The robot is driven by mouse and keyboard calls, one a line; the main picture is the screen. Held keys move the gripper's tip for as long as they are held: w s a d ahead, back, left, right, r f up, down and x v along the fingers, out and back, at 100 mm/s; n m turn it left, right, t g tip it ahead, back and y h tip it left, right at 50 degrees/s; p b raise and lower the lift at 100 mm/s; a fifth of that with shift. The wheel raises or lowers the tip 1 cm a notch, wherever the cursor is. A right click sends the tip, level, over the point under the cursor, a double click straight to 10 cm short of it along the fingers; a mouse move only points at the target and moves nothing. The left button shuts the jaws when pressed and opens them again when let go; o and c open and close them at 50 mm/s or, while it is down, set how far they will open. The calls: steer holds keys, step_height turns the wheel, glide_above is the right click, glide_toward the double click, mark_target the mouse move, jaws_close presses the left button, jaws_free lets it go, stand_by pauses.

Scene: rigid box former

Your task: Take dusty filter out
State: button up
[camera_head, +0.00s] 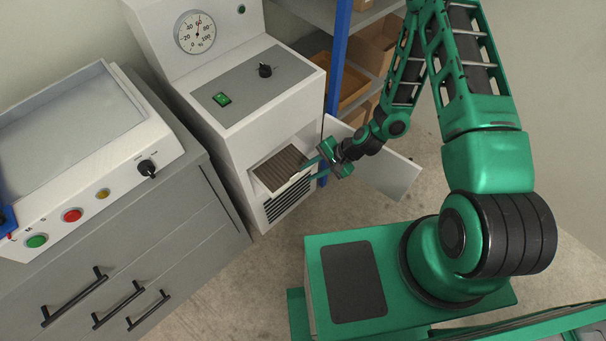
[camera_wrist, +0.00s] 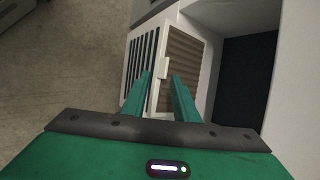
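The dusty filter (camera_head: 279,168) is a brown pleated panel with a pale frame in the front opening of the white machine (camera_head: 250,124). In the wrist view the filter (camera_wrist: 185,64) shows a small pale tab (camera_wrist: 163,68) on its frame edge. My gripper (camera_head: 314,169) is in front of the opening. In the wrist view its two green fingers (camera_wrist: 161,86) are apart, one on each side of the tab's lower end. I cannot tell whether they touch it. The white door (camera_head: 372,166) of the machine stands open to the right, behind my gripper.
A dark slatted vent (camera_head: 287,199) lies below the filter. A grey drawer cabinet (camera_head: 150,262) with a control box stands at the left. A blue post (camera_head: 338,50) and shelves with cardboard boxes (camera_head: 375,45) stand behind. Bare floor (camera_head: 270,262) lies in front.

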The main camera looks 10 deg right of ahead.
steer(key=shift+v, duration=2.1)
steer(key=shift+o, duration=0.2)
